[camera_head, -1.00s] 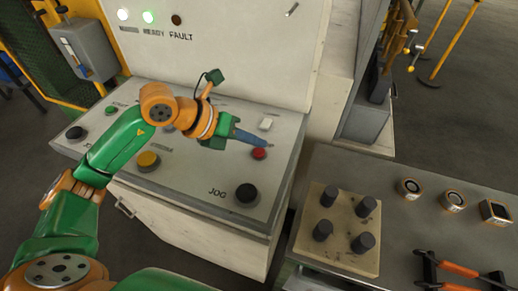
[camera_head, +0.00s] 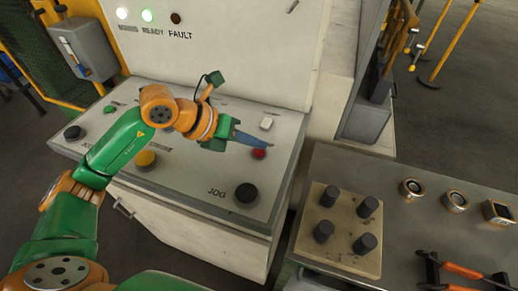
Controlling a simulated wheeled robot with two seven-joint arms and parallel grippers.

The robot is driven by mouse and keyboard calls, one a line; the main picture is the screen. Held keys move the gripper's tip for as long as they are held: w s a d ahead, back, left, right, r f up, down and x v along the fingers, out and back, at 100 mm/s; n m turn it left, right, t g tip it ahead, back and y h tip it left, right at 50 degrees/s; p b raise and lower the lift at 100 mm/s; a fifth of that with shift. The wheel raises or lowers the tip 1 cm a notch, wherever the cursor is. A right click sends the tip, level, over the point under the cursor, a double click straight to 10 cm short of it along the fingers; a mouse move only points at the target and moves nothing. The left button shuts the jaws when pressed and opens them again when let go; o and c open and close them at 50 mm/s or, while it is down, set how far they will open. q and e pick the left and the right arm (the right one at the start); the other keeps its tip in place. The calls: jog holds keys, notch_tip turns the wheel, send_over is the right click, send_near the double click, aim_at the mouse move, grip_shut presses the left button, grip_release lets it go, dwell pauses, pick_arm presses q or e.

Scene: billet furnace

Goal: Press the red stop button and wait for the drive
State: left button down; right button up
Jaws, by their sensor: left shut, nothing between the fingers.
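The red stop button (camera_head: 258,154) is a small round red cap on the right side of the sloped control panel (camera_head: 205,183). My left gripper (camera_head: 268,146) is shut and empty. Its fingertips are just above the red button in the picture, overlapping its upper edge; I cannot tell whether they touch it. My right gripper is not in view. On the upright panel, the two left lamps (camera_head: 147,15) glow whitish green, and the FAULT lamp (camera_head: 176,18) is dark.
A black JOG knob (camera_head: 245,193), a yellow button (camera_head: 145,159), a white switch (camera_head: 266,123) and a black knob (camera_head: 73,132) are on the panel. At right, a grey bench (camera_head: 415,240) holds a block with black pegs (camera_head: 366,242), gauges (camera_head: 454,201) and an orange-handled tool (camera_head: 462,270).

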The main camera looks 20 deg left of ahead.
aim_at(254, 153)
pick_arm(q)
jog(key=shift+f+b, duration=0.45)
jog(key=shift+f, duration=0.05)
jog(key=shift+r, duration=0.15)
dwell(0.4)
jog(key=shift+r+p, duration=0.75)
jog(key=shift+r+p, duration=2)
jog(key=shift+r, duration=0.5)
